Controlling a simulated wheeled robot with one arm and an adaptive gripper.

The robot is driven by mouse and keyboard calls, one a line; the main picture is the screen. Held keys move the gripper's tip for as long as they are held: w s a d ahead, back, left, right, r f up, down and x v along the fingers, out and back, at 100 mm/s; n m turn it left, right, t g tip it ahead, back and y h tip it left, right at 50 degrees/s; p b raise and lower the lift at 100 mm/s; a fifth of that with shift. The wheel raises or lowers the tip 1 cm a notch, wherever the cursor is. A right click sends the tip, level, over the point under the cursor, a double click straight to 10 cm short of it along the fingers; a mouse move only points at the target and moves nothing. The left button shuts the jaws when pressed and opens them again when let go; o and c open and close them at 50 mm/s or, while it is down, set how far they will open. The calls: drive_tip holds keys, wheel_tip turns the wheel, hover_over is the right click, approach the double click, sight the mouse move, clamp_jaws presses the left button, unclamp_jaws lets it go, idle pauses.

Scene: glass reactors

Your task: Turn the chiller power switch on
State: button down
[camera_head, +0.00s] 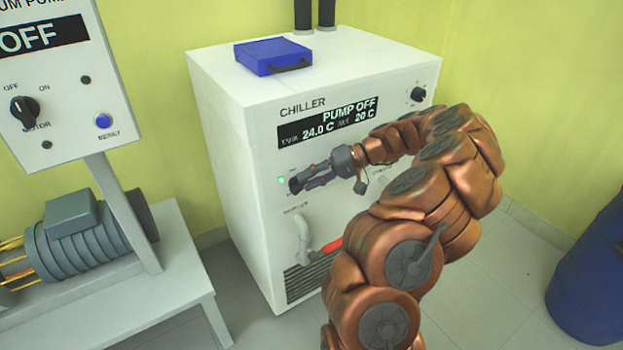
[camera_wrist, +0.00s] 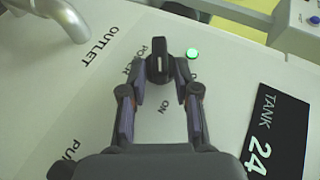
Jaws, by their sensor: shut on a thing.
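The chiller (camera_head: 245,150) is a white cabinet with a display that reads PUMP OFF, tank 24.0 C and 20 C. Its power switch is a black knob (camera_wrist: 159,68) beside the POWER label in the wrist view. My gripper (camera_wrist: 160,80) is shut on the knob, one finger on each side. The knob's pale mark runs up and down in that view, in line with the ON label below it. The green lamp (camera_wrist: 192,53) beside it is lit. In the head view my gripper (camera_head: 298,184) is at the panel's left and largely hides the knob.
An outlet pipe (camera_head: 302,240) and a red-handled valve (camera_head: 331,246) are below my gripper. Another black knob (camera_head: 418,94) is at the panel's upper right. A blue case (camera_head: 272,57) lies on the chiller. A pump bench (camera_head: 175,280) stands left and a blue drum (camera_head: 590,285) right.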

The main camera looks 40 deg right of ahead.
drive_tip(key=c, duration=1.1)
unclamp_jaws()
drive_tip(key=shift+w+a+f, duration=0.1)
drive_tip(key=shift+a+f, duration=0.1)
drive_tip(key=shift+a, duration=0.1)
drive_tip(key=shift+d+r, duration=0.1)
drive_tip(key=shift+d, duration=0.05)
drive_tip(key=v, duration=1.2)
